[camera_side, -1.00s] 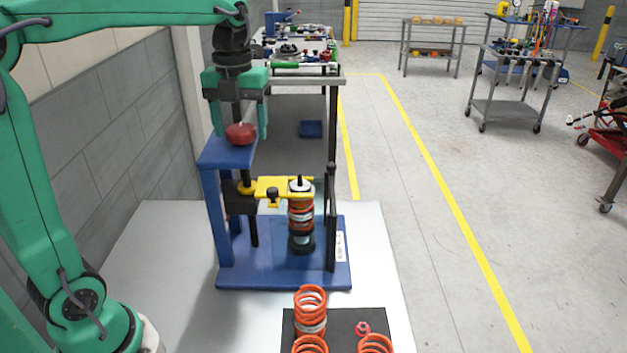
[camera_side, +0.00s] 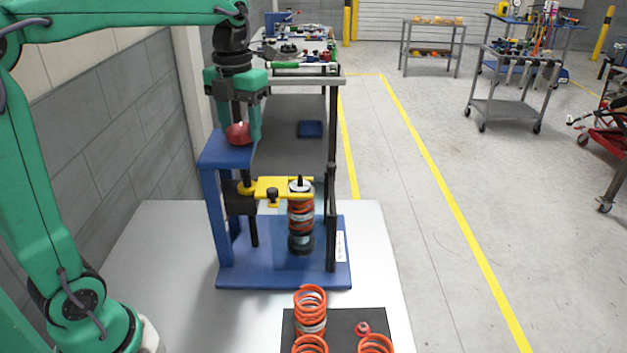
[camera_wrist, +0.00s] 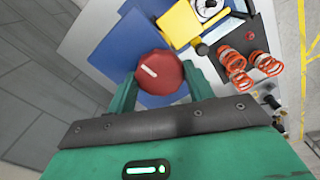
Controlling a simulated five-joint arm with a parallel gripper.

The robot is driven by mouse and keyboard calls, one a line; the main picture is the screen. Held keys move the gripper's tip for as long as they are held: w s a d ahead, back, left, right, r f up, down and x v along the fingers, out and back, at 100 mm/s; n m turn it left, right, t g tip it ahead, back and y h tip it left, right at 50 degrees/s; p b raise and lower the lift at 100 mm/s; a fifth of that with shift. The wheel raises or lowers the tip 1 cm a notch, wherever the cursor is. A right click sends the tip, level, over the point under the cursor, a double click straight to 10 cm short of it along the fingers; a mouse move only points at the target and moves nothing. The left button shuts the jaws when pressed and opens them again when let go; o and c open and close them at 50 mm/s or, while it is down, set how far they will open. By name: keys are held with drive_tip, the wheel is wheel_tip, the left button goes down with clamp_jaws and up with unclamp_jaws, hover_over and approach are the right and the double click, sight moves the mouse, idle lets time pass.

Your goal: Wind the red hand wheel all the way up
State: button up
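The red hand wheel (camera_side: 238,134) sits on top of the blue press frame (camera_side: 226,152). In the wrist view, the wheel (camera_wrist: 160,78) shows a white mark on its face, pointing up and to the left. My gripper (camera_side: 238,138) points down over the wheel, with one finger on each side. The fingers appear to touch the wheel's rim, shut on it. Below, a yellow clamp arm (camera_side: 285,187) reaches right over an orange spring (camera_side: 301,215) on a shock absorber standing on the blue base (camera_side: 285,278).
A dark mat (camera_side: 345,322) in front holds several loose orange springs (camera_side: 310,308) and a small red part (camera_side: 362,328). A dark upright post (camera_side: 332,180) stands right of the spring. A grey block wall (camera_side: 120,110) is at the left.

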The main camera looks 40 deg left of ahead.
drive_tip(key=n, duration=1.2)
drive_tip(key=shift+n, duration=0.3)
drive_tip(key=n, duration=0.4)
drive_tip(key=shift+n, duration=0.6)
drive_tip(key=shift+n, duration=0.7)
drive_tip(key=n, duration=0.6)
drive_tip(key=shift+n, duration=0.3)
drive_tip(key=n, duration=0.6)
drive_tip(key=shift+n, duration=1.3)
